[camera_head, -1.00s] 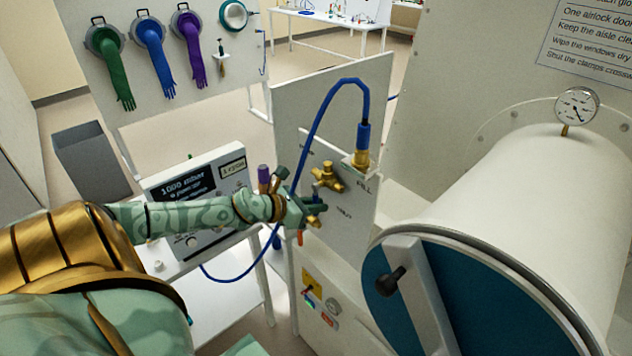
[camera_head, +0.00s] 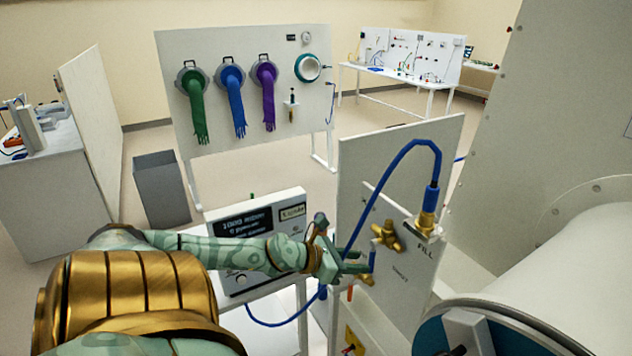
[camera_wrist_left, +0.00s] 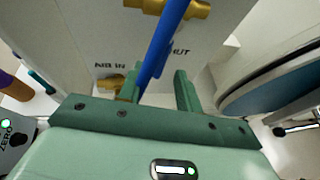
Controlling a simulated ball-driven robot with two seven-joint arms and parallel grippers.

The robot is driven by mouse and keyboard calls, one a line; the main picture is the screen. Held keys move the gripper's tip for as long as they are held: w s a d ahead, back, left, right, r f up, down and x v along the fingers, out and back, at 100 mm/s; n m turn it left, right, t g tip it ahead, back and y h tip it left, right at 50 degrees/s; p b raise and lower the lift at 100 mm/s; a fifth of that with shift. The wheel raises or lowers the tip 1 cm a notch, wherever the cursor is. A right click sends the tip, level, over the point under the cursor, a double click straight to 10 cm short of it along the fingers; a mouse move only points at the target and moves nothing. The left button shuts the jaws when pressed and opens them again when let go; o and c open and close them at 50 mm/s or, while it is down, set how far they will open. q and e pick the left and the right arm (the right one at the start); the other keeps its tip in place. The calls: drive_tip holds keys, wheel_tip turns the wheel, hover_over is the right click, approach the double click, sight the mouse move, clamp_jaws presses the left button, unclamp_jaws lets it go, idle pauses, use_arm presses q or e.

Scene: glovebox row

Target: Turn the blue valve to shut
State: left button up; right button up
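The panel (camera_head: 362,150) carries a brass valve (camera_head: 388,236) and a brass hose fitting (camera_head: 427,224) beside the word FILL. A short blue piece (camera_head: 372,261), apparently the valve's lever, shows at my left gripper's tips. My left gripper (camera_head: 358,264) is just below and left of the brass valve. In the left wrist view its two fingers (camera_wrist_left: 158,92) stand apart, with a blue bar (camera_wrist_left: 165,40) running up beyond the gap. I cannot tell whether this bar is lever or hose, or whether the fingers touch it. My right gripper is out of view.
A blue hose (camera_head: 392,158) loops from the fitting down past my gripper. A display box (camera_head: 262,228) stands left of the panel. A white cylinder (camera_head: 575,260) with a blue door is at the right. Gloves hang on a board (camera_head: 215,45) behind; a grey bin (camera_head: 160,190) stands left.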

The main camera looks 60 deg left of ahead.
use_arm(q)
drive_tip(key=p+v, duration=0.1)
drive_tip(key=v, duration=1)
idle(0.5)
